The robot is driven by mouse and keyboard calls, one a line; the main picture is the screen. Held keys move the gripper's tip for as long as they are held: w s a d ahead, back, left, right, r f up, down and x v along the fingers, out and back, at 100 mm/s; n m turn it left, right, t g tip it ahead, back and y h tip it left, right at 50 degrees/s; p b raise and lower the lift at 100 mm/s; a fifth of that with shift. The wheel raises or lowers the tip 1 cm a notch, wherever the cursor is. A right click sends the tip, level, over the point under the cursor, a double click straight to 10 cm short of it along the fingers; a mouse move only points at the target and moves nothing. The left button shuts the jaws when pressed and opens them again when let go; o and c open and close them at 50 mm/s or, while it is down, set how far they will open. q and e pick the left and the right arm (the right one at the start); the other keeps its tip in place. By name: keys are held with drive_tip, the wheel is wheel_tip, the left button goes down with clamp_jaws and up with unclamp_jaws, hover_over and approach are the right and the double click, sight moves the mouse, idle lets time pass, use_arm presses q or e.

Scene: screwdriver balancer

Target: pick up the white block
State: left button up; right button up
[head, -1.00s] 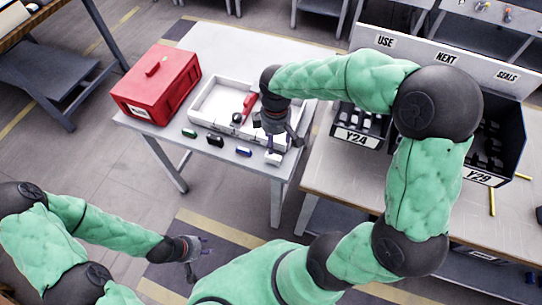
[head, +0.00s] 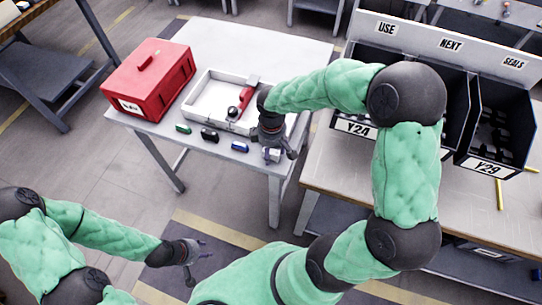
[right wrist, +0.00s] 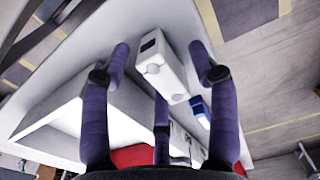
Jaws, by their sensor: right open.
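The white block (head: 271,156) lies at the front right corner of the white table. In the head view it is partly hidden by my right gripper (head: 276,153), which is right over it. In the right wrist view the white block (right wrist: 160,66) shows between the spread fingers of my right gripper (right wrist: 160,75). The fingers are open, and I see no clear contact with the block. My left gripper (head: 196,258) is open and empty, low at the left, away from the table.
A blue piece (head: 240,146), a black piece (head: 209,135) and a green piece (head: 183,128) lie left of the block. A white tray (head: 196,109) with a red tool (head: 240,99) is behind them. A red toolbox (head: 150,78) stands at the left. Dark bins (head: 490,168) stand at right.

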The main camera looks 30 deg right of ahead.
drive_tip(key=c, duration=1.1)
drive_tip(key=shift+r, duration=0.2)
